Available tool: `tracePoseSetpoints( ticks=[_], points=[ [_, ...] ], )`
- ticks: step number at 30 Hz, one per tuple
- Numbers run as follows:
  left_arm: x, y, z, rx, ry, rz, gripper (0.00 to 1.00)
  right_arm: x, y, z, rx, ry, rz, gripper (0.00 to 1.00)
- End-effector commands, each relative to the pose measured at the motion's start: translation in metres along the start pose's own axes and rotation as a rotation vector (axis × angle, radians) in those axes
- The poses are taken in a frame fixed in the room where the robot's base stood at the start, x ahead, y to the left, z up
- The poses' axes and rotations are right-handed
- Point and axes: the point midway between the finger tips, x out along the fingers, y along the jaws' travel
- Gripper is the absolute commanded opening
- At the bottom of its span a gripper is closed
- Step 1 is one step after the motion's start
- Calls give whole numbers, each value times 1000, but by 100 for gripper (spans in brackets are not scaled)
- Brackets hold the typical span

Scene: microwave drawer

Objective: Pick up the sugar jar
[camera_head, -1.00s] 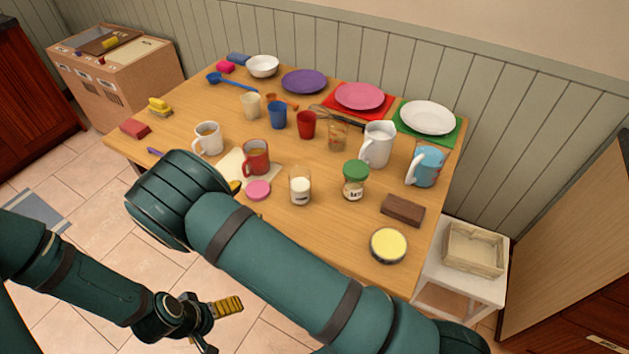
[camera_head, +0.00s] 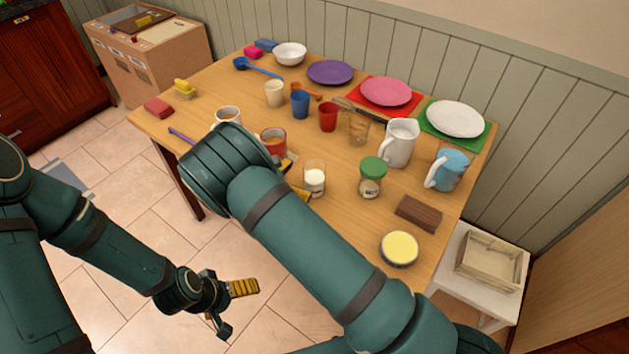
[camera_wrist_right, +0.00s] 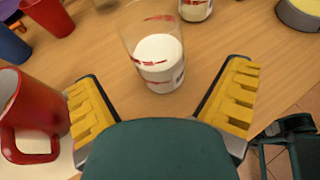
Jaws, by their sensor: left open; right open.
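A clear open glass jar (camera_head: 314,180), part-filled with white and marked in red, stands upright near the table's front edge. It looks like the sugar jar, but I cannot read its label. In the right wrist view this jar (camera_wrist_right: 158,62) stands ahead of and between the spread yellow fingers, with no clear contact. My right gripper (camera_head: 294,178) is open at the jar's left side, partly hidden by my forearm; its fingers also show in the wrist view (camera_wrist_right: 160,85). My left gripper (camera_head: 240,308) is open and empty over the floor, away from the table.
A red mug (camera_head: 273,141) stands close left of my right gripper. A green-lidded jar (camera_head: 372,178) stands to the right, with a brown block (camera_head: 418,212) and a yellow-topped round tin (camera_head: 399,249) beyond. Cups and a white pitcher (camera_head: 400,143) stand behind.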

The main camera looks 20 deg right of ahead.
Motion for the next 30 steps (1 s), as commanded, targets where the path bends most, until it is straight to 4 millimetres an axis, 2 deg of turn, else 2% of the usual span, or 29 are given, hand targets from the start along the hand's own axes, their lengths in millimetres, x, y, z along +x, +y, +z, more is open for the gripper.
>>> tracePoseSetpoints(
  ticks=[5,14,21,22,28,29,30],
  points=[
    [2,-1,0,0,1,0,97,10,0,0,-1,0,0,98],
    [10,-3,-1,1,5,0,97,50,2,-1,0,0,0,98],
    [9,-3,-1,1,5,0,97,53,3,0,0,0,2,98],
    [9,-3,-1,1,5,0,97,53,3,0,0,0,2,95],
    [9,-3,-1,1,5,0,97,53,3,0,0,0,2,24],
    [9,-3,-1,1,5,0,97,53,3,0,0,0,2,18],
    [9,-3,-1,1,5,0,97,53,3,0,0,0,2,18]
  ],
)
